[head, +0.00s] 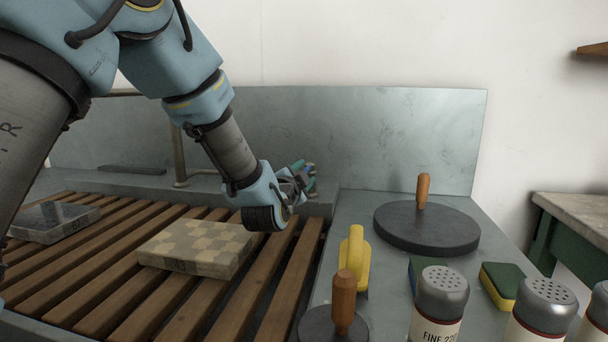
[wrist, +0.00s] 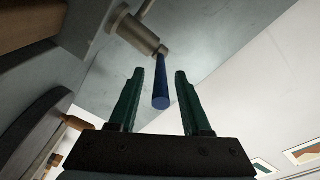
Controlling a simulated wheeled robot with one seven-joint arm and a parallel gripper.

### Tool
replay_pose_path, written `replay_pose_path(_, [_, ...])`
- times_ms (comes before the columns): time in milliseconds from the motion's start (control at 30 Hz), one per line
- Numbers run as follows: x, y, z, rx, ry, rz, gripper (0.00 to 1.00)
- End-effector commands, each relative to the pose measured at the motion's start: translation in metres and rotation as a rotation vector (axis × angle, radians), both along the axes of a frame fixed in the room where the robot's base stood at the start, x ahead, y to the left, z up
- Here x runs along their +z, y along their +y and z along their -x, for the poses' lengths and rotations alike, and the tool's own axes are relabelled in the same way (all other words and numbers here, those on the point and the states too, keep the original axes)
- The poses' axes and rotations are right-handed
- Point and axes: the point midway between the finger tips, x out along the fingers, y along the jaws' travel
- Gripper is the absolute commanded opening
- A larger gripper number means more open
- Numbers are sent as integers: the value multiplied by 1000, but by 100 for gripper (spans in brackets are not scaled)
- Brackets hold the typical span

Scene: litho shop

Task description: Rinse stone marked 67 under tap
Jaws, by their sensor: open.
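A dark grey stone (head: 52,220) lies on the wooden slats at the far left, partly cut off by my arm; its front mark looks like 67. The tap's pipe (head: 179,155) stands at the back of the sink, partly behind my arm. In the wrist view, a blue lever (wrist: 161,88) sticks out from a grey valve body (wrist: 138,32). My gripper (wrist: 158,76) is open, its green fingers on either side of the lever, with gaps showing. It also shows in the head view (head: 305,178).
On the right counter stand a round dark disc with a wooden handle (head: 425,232), a smaller one (head: 333,325), a yellow tool (head: 354,262), sponges (head: 502,285) and shakers (head: 440,305). A splashback (head: 400,135) rises behind. Slats right of the tan stone are bare.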

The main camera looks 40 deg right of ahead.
Motion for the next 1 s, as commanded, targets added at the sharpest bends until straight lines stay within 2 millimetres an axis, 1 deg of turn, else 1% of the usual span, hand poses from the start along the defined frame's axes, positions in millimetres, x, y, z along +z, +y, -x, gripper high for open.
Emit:
replay_pose_path(67, [0, 3, 2, 0, 0, 0, 48])
replay_pose_path(167, [0, 13, 7, -1, 0, 0, 48])
replay_pose_path(400, [-2, 56, 29, -1, 0, -1, 48])
replay_pose_path(600, [-1, 83, 44, -1, -1, 0, 48])
replay_pose_path(700, [0, 91, 48, -1, 0, 0, 48])
replay_pose_path(800, [0, 95, 50, 0, 0, 0, 48])
replay_pose_path(1000, [0, 95, 50, 0, 0, 0, 48])
